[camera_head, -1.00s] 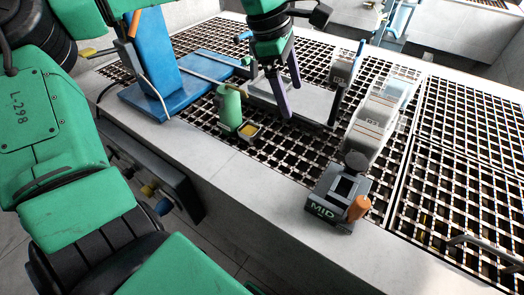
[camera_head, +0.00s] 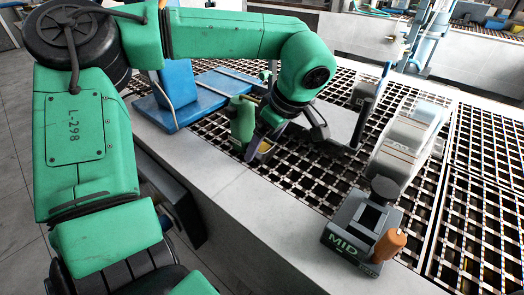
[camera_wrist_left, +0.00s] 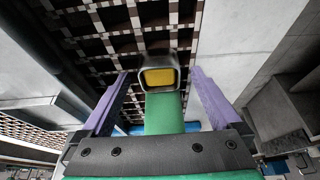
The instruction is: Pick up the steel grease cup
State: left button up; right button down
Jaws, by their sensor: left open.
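The steel grease cup (camera_head: 266,147) is a small metal cup holding yellow grease. My left gripper (camera_wrist_left: 158,82) is open, with a purple finger on each side and a gap to the cup on both sides. In the head view the left gripper (camera_head: 257,143) reaches down next to the cup. My right gripper is not in view.
A green part (camera_wrist_left: 165,113) fills the space between the fingers, below the cup in the wrist view. A grey MID block (camera_head: 362,228) with an orange knob stands at the front right. A blue stand (camera_head: 172,95) is behind left. The pale ledge (camera_head: 240,205) is clear.

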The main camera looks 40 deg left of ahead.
pick_arm(q)
jog(key=shift+a+f, duration=0.2)
jog(key=shift+f, duration=0.1)
jog(key=shift+d, duration=0.1)
jog(key=c, duration=1.4)
jog(key=shift+c, duration=0.2)
jog(key=shift+r, duration=0.15)
notch_tip(320, 180, up, 20)
jog(key=p, duration=0.3)
